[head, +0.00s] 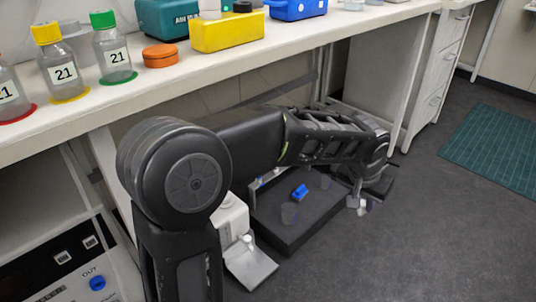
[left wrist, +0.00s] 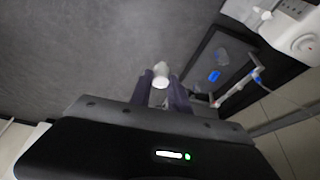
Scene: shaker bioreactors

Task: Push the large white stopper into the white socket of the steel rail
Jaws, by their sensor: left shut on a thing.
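My left arm reaches across the head view from the lower left, and its gripper (head: 366,203) hangs beyond the right side of the black platform. In the left wrist view the gripper (left wrist: 161,88) is shut on the large white stopper (left wrist: 161,76), which sticks out past the fingertips. The white stopper (head: 361,204) shows small in the head view. A thin steel rail (left wrist: 238,86) with a white socket (left wrist: 257,74) lies to the right in the left wrist view, apart from the stopper. In the head view my arm hides much of the rail. My right gripper is not in view.
The black platform (head: 283,237) holds a blue piece (head: 299,192) and clear vessels (head: 289,213). A white device (head: 231,217) stands at its left. The bench (head: 215,68) above carries bottles and boxes. Open floor (head: 400,255) lies to the right.

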